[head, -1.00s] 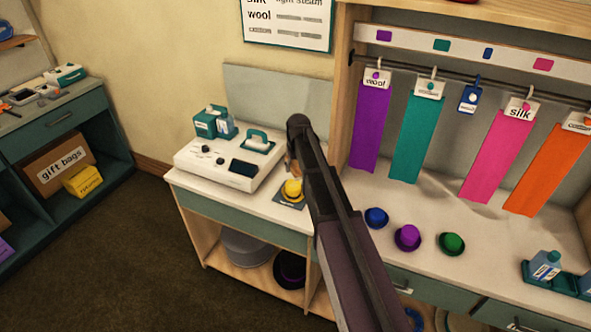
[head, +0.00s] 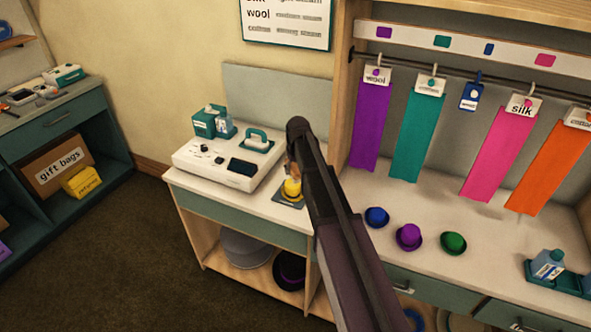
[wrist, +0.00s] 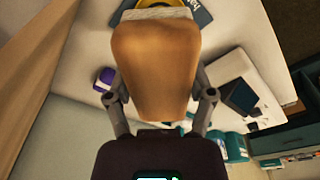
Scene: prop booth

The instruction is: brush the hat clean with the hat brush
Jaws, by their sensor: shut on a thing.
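My gripper (wrist: 161,98) is shut on the hat brush (wrist: 155,62), with a finger at each side of its broad tan wooden body. The brush's pale bristles (wrist: 158,14) point towards the top of the wrist view, over the yellow hat (wrist: 150,3). In the head view the small yellow hat (head: 292,188) sits on a dark mat (head: 288,203) on the white counter. Just a sliver of the brush (head: 290,170) shows there, beside my dark arm. I cannot tell whether the bristles touch the hat, as my arm and the brush hide the contact.
A white machine (head: 228,163) with a teal handle stands left of the hat, with a teal box (head: 205,122) behind it. Blue (head: 377,217), purple (head: 408,237) and green (head: 453,243) hats stand on the right counter. Cloth strips hang from a rail (head: 455,72) above.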

